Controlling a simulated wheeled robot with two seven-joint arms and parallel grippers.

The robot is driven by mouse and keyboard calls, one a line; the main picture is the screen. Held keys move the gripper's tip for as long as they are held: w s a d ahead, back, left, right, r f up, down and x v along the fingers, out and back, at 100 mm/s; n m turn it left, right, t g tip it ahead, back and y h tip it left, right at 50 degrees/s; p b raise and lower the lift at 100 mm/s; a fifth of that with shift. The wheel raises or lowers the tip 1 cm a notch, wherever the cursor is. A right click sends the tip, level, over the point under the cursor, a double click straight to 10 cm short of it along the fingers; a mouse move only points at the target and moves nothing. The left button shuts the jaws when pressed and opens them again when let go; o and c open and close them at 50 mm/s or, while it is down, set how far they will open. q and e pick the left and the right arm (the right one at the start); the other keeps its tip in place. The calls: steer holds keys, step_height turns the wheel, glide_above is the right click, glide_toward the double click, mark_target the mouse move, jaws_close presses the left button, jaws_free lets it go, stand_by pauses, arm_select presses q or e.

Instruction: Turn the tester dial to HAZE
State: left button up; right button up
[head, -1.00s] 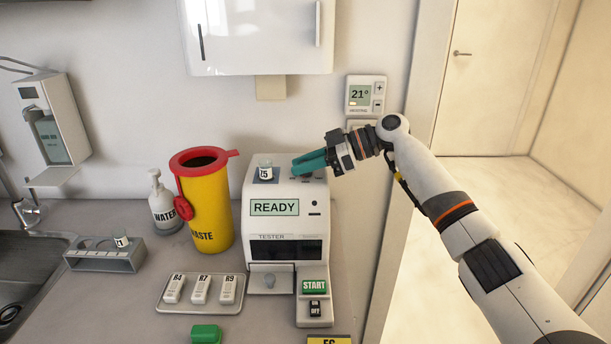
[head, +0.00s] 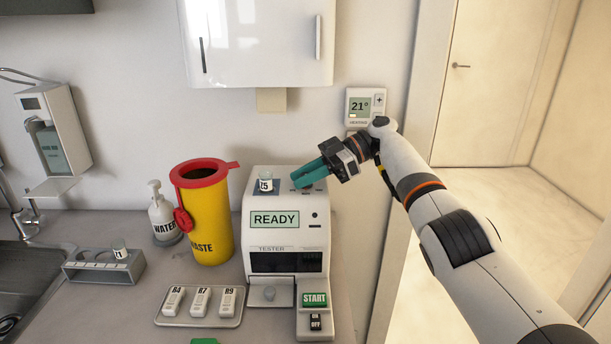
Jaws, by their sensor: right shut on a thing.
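The tester (head: 284,233) is a white box on the counter with a display reading READY (head: 275,219). A small vial labelled 75 or Z5 (head: 265,182) stands on the left of its top. My right gripper (head: 301,180) has teal fingers and reaches in from the right to the top right of the tester. It is shut on the dial there. The fingers cover the dial, so its pointer and the HAZE mark cannot be read. My left gripper is not in view.
A yellow WASTE bin (head: 208,220) with a red lid and a WATER bottle (head: 162,215) stand left of the tester. A START button (head: 314,299) is at the tester's front right. A cabinet (head: 258,45) hangs above.

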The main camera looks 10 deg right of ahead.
steer(key=shift+f, duration=0.1)
steer(key=o, duration=0.9)
steer(key=shift+o, duration=0.2)
step_height(320, 180, up, 5)
steer(key=shift+r, duration=0.1)
step_height(320, 180, up, 4)
steer(key=shift+r+p, duration=0.2)
steer(key=shift+p, duration=0.75)
steer(key=shift+r, duration=0.25)
steer(key=shift+f, duration=0.15)
